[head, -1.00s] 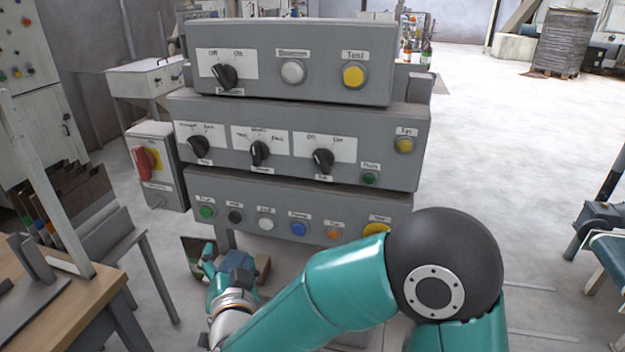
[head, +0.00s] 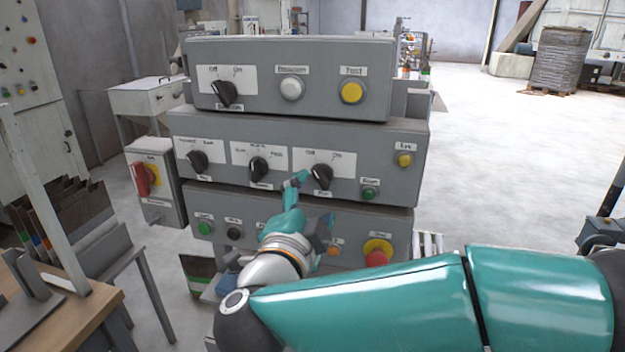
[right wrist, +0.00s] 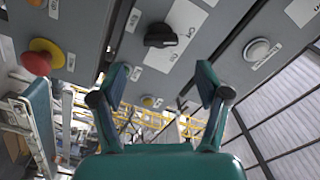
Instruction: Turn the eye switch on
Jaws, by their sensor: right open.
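The eye switch (head: 322,176) is a black rotary knob at the right of the middle panel, under a white plate with two positions marked. Its pointer leans up and left, toward the "Off" side. It also shows in the right wrist view as a black knob (right wrist: 160,36) on a white plate. My right gripper (head: 309,205) is open and empty, just below and left of the knob. In the right wrist view its two fingers (right wrist: 162,83) are spread apart, with the knob beyond them and no contact visible. My left gripper is out of view.
Other black knobs (head: 258,169) (head: 198,161) sit left on the same panel. A green button (head: 369,192) and yellow lamp (head: 404,160) are at its right. A red mushroom button (head: 377,258) is on the lower panel, partly behind my right arm. The floor at right is open.

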